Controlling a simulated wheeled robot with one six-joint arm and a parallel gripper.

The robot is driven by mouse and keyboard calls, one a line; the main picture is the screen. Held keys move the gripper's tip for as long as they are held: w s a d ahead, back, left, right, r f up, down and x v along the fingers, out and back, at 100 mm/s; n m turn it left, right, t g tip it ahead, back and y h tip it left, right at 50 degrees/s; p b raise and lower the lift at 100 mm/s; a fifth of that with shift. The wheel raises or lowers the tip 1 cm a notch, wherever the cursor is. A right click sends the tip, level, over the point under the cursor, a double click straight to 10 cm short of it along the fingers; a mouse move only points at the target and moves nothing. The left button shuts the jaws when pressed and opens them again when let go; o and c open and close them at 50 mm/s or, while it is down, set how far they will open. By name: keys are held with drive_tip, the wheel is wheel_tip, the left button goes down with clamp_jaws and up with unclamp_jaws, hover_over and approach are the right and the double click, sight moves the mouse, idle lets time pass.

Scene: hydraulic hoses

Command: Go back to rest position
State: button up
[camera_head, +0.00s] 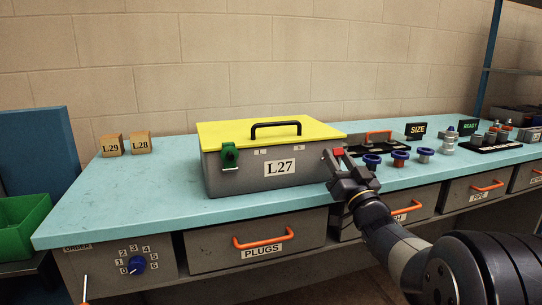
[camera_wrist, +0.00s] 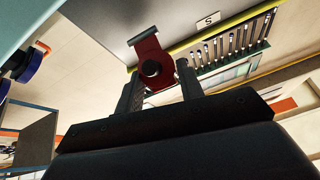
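My gripper (camera_head: 341,160) is at the right end of the front of a grey box (camera_head: 240,175) labelled L27, which stands on the bench. The box's yellow lid (camera_head: 225,133), with a black handle, is down. A green latch (camera_head: 229,153) is on the box's front left. A red latch-like part (camera_head: 338,152) shows at my fingertips. In the wrist view my gripper (camera_wrist: 160,82) has its fingers apart, with the red part (camera_wrist: 152,50) and its black knob just beyond and between them. I cannot tell whether the fingers touch it.
Wooden blocks L29 (camera_head: 112,145) and L28 (camera_head: 140,143) stand at the back left. A plugs drawer (camera_head: 215,245) with an orange handle is below.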

drive_tip(key=shift+w+r+g+p, duration=0.1)
drive_tip(key=shift+r+g+p, duration=0.5)
drive_tip(key=shift+p, duration=1.5)
drive_tip(key=g+p, duration=0.1)
drive_tip(key=p, duration=0.3)
drive_tip(key=r+g+h+p, duration=0.1)
drive_tip(key=p, duration=0.3)
drive_tip(key=shift+w+a+r+g+p, duration=0.1)
drive_tip(key=shift+w+a+g+p, duration=0.05)
drive_tip(key=shift+w+g+p, duration=0.25)
drive_tip(key=g+p, duration=0.1)
drive_tip(key=p, duration=0.2)
drive_tip(key=shift+w+h, duration=0.15)
drive_tip(key=shift+h, duration=0.15)
drive_tip(key=shift+a, duration=0.1)
